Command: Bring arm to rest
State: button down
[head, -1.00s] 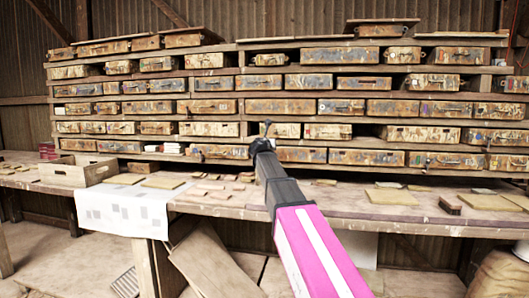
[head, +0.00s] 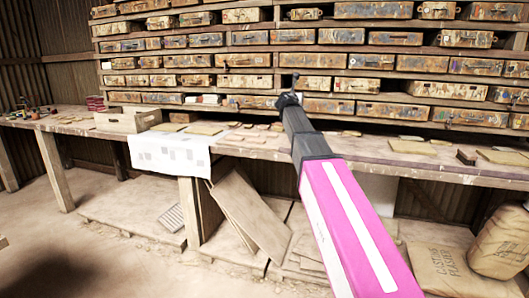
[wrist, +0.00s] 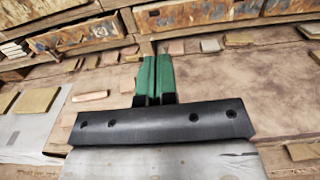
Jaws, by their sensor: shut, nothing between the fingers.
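My arm, with a pink link and a dark wrist, reaches out over the long wooden workbench (head: 370,157) in the head view. My gripper (head: 294,78) is at its far end, in front of the shelf of worn drawers, and its fingers are small there. In the wrist view my gripper (wrist: 154,62) shows two green fingers side by side, shut with nothing between them. Below and beyond the fingers lie the brown bench top and several flat tiles. No object hangs from the gripper.
Shelves of worn wooden drawers (head: 251,82) stand behind the bench. A wooden crate (head: 128,122) and a white patterned cloth (head: 170,155) are at the bench's left. Boards (head: 240,215) lean below. Floor at the left is open.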

jog(key=s+d+f+m+g, duration=0.25)
jog(key=s+f+m, duration=0.3)
jog(key=f, duration=0.65)
jog(key=s+d+f+m+g+y, duration=0.15)
jog(key=s+f+m+g, duration=0.35)
jog(key=f, duration=0.7)
jog(key=s+d+f+m+g+h, duration=0.1)
jog(key=s+d+f+m+g, duration=0.2)
jog(key=f+m, duration=0.6)
jog(key=s+a+f+m+g+y, duration=0.1)
jog(key=s+f+m+g+y, duration=0.4)
jog(key=s+f+m, duration=0.8)
jog(key=s+f+g, duration=0.1)
jog(key=s+f, duration=0.9)
jog(key=s, duration=0.3)
jog(key=shift+a+f+g, duration=0.3)
jog(key=shift+a+g, duration=0.05)
